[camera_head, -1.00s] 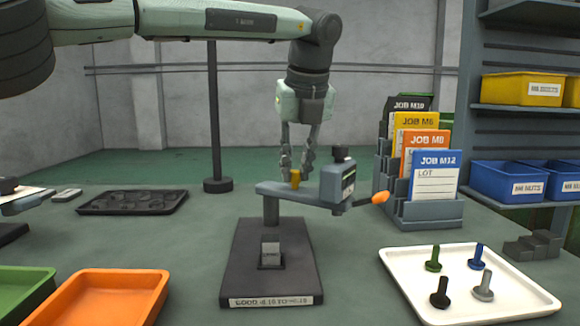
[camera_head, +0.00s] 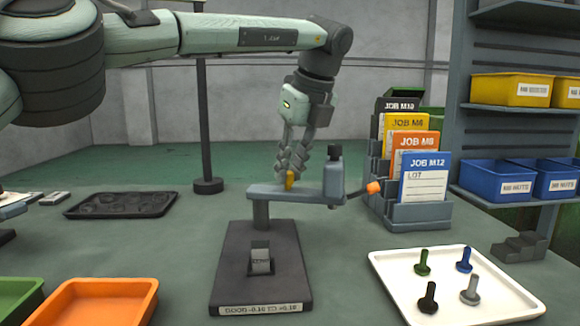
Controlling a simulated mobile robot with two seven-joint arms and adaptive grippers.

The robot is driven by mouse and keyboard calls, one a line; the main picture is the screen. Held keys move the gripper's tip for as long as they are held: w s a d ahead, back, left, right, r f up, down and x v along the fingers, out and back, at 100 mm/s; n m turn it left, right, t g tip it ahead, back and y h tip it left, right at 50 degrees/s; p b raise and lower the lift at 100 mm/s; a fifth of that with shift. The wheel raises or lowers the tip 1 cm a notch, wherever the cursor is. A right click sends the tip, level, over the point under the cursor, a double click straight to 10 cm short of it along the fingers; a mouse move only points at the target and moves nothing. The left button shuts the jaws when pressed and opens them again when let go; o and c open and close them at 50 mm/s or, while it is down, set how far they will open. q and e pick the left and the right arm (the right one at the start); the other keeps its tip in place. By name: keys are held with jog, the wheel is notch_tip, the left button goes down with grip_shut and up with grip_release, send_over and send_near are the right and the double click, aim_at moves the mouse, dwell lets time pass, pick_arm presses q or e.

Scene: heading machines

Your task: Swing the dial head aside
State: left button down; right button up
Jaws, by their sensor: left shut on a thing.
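The gauge stand has a dark base plate (camera_head: 232,277) with a small grey block (camera_head: 260,260) on it and a post at the back. A grey-blue swing arm (camera_head: 310,196) reaches right from the post top. The dial head (camera_head: 333,178) stands at its right end, its face turned mostly out of sight, with an orange-tipped lever (camera_head: 374,187) pointing right. My left gripper (camera_head: 290,178) points down over the arm, shut on the small yellow-orange peg (camera_head: 290,183) on it. The fingers partly hide the peg. My right gripper is out of view.
A white tray (camera_head: 395,290) with several bolts is at front right. A card rack (camera_head: 420,214) stands close behind and right of the lever. Orange (camera_head: 140,290) and green bins are at front left. A black tray (camera_head: 120,205) and a dark pole (camera_head: 205,120) are behind.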

pick_arm(q)
jog(key=shift+w+r, duration=0.1)
jog(key=shift+r, duration=0.05)
jog(key=c, duration=1.4)
grip_release()
jog(key=v, duration=1.2)
